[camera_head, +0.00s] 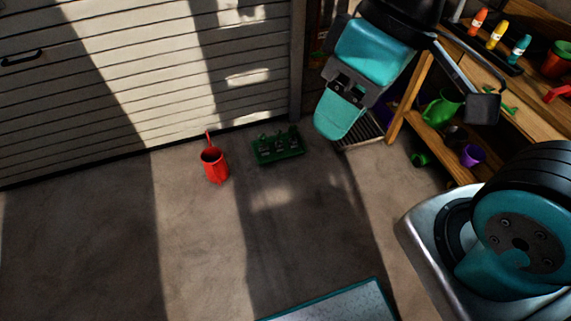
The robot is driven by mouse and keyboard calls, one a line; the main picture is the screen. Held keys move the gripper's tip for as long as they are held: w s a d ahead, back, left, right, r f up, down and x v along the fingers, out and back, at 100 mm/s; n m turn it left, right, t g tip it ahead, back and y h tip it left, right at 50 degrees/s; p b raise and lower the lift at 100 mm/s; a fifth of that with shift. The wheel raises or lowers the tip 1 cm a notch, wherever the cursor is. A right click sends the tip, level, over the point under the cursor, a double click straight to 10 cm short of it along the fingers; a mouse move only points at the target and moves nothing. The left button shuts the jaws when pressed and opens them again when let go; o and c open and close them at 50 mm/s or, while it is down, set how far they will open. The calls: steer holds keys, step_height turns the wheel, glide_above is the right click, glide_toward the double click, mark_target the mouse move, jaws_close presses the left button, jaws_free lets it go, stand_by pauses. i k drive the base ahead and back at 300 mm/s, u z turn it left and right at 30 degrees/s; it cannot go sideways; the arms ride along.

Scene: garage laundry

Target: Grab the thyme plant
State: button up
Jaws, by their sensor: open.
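A green tray (268,158) with several small leafy plants (278,142) stands on the floor near the shutter door. The plants are too small and dark to tell whether one is thyme, and no label is readable. My gripper (412,113) hangs at the upper right, close to the camera. It looks open, with its parts spread apart and nothing seen between them. It is well apart from the tray, and it hides part of the shelf and the floor behind it.
A red can-like container (214,166) stands left of the tray. A wooden shelf (472,62) at right holds bottles (497,36), a green watering can (441,108) and a purple pot (472,155). A teal-edged panel (335,303) lies at the bottom. The middle floor is clear.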

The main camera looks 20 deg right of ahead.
mark_target(278, 145)
steer(key=k, duration=0.65)
steer(key=z, duration=0.6)
steer(key=i, duration=1.3)
steer(key=u, duration=0.6)
